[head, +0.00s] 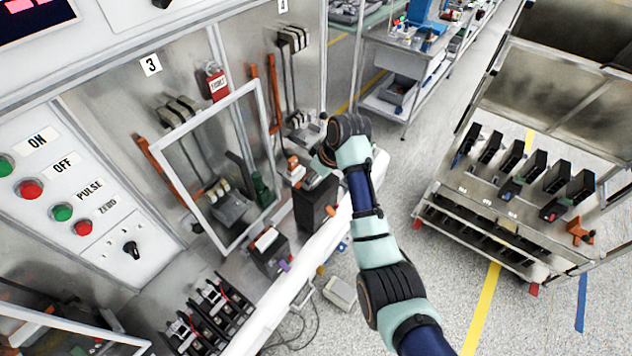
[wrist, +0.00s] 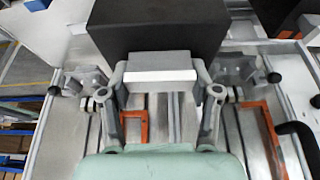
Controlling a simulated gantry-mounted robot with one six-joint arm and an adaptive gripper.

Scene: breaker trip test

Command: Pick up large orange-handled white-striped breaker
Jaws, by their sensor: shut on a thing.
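My gripper (head: 318,182) is shut on a large black box-shaped breaker (head: 311,208) at the front edge of the test bench. A small orange part shows at the breaker's right edge in the head view. In the wrist view the black breaker body (wrist: 155,28) fills the top middle. A pale block with a white face (wrist: 160,76) sits between the two fingers of my gripper (wrist: 160,95). Most of the breaker's handle side is hidden. I cannot tell whether its underside touches the bench.
A clear-framed door (head: 215,165) stands open left of the breaker. A smaller dark breaker with a white label (head: 268,248) sits nearby on the bench. Several breakers (head: 210,312) stand at lower left. A cart (head: 480,205) with several black breakers stands right, across open floor.

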